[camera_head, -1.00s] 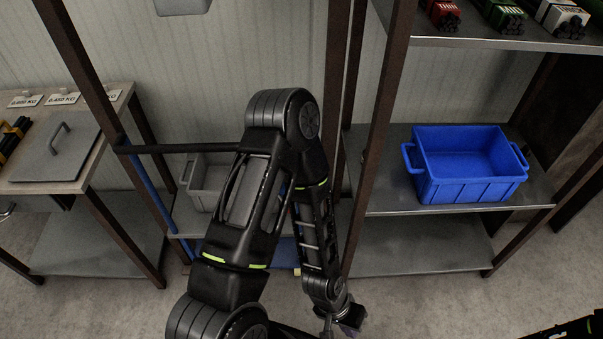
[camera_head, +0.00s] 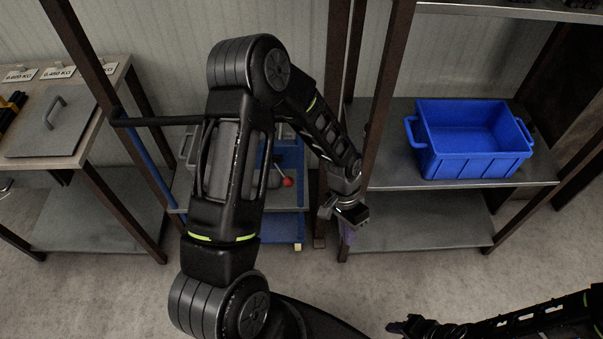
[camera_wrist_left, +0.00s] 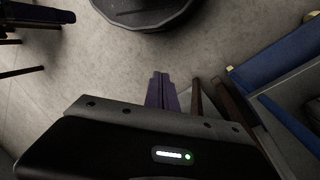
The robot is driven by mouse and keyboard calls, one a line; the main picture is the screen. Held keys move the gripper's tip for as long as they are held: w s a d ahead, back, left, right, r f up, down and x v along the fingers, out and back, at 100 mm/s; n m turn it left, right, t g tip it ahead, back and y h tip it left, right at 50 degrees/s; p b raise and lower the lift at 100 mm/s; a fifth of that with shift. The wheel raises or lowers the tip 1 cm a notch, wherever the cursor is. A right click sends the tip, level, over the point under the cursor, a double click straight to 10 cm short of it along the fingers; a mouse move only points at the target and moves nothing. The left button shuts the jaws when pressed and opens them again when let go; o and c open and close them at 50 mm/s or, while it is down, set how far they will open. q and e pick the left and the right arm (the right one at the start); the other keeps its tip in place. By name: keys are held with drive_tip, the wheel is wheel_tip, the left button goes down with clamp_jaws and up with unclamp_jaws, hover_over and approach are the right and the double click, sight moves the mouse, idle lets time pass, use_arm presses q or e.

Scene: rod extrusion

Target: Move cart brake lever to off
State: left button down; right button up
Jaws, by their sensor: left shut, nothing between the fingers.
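The blue cart (camera_head: 285,228) stands behind my left arm in the head view, partly hidden by it. A red knob (camera_head: 288,181), seemingly on the brake lever, shows just right of my upper arm. The lever's stem is mostly hidden, so I cannot tell its setting. My left gripper (camera_head: 347,234) is right of and lower than the knob in the picture, pointing down, apart from it. In the left wrist view its purple fingers (camera_wrist_left: 161,92) are together and empty, with a blue cart edge (camera_wrist_left: 262,65) to their right. My right gripper (camera_head: 408,327) is at the bottom edge, dark and unclear.
A shelf rack (camera_head: 420,180) with a blue bin (camera_head: 470,165) stands right of the cart. Its dark post (camera_head: 378,120) is close to my left gripper. A work table (camera_head: 80,140) stands at left. Floor (camera_head: 420,280) in front is clear.

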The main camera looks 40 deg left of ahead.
sight(282, 173)
use_arm(q)
drive_tip(key=w+a+r+m+y, duration=0.1)
drive_tip(key=w+a+r, duration=0.3)
drive_tip(key=r, duration=0.6)
drive_tip(key=w+a+r+m+y, duration=0.2)
drive_tip(key=w+a+r+y, duration=0.1)
drive_tip(key=a+r, duration=0.6)
drive_tip(key=shift+w+a+r+g+y, duration=0.2)
drive_tip(key=shift+w+r+g+y, duration=0.1)
drive_tip(key=shift+w+r+g, duration=0.15)
drive_tip(key=s+a+f+p, duration=0.1)
drive_tip(key=s+a+f, duration=0.2)
drive_tip(key=f, duration=0.6)
drive_tip(key=shift+s+a, duration=0.25)
drive_tip(key=shift+s, duration=0.95)
